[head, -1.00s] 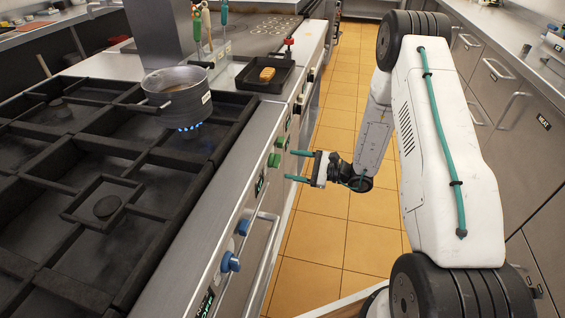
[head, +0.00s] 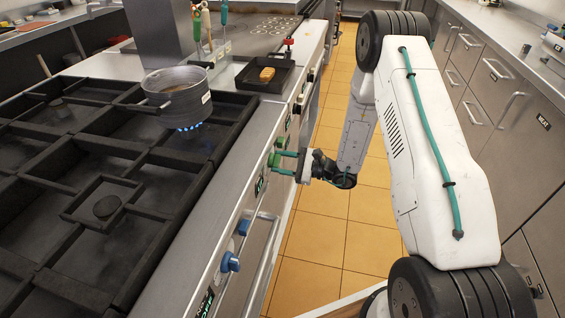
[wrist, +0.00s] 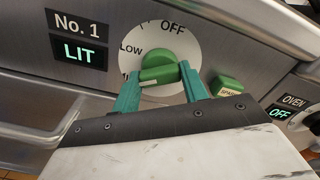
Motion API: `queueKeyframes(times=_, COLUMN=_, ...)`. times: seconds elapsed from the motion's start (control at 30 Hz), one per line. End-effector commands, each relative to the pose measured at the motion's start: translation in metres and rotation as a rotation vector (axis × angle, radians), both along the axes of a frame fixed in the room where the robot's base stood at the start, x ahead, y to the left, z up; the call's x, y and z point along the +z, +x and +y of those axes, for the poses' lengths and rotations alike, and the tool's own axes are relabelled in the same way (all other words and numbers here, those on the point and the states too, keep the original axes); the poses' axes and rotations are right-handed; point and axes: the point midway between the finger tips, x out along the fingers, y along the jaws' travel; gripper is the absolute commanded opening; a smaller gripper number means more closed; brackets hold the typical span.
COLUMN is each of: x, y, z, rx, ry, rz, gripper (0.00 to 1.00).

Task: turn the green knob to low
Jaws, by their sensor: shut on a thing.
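The green knob (wrist: 160,66) sits on a white round dial marked "OFF" at the top and "Low" at the left, with another mark below partly hidden. The knob's bar points left, below "Low". My gripper (wrist: 160,82) has its two teal fingers on either side of the knob and is shut on it. In the head view, my gripper (head: 281,163) reaches the stove front at the green knob (head: 273,160). Beside the dial, a display reads "No. 1" and "LIT" (wrist: 80,53).
A green "SPARK" button (wrist: 228,87) is right of the dial; an "OVEN OFF" display is farther right. A pot (head: 178,100) stands over a blue flame. A black tray (head: 262,80) holds a brown item. Blue knobs (head: 230,262) and a rail lie nearer.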

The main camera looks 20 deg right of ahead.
Motion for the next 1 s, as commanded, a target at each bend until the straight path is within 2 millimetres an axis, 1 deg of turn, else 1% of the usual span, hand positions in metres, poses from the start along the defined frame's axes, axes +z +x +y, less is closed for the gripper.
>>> queueKeyframes(times=0.17, x=-0.0004, y=-0.0004, z=0.0025, rx=0.000, ry=0.016, rz=0.026, gripper=0.21)
queueKeyframes(times=0.33, x=-0.0004, y=-0.0004, z=0.0044, rx=0.001, ry=0.061, rz=0.092, gripper=0.21)
queueKeyframes(times=0.8, x=-0.0003, y=-0.0010, z=0.0065, rx=0.006, ry=0.260, rz=0.394, gripper=0.21)
queueKeyframes(times=1.0, x=-0.0005, y=-0.0013, z=0.0067, rx=0.007, ry=0.327, rz=0.495, gripper=0.21)
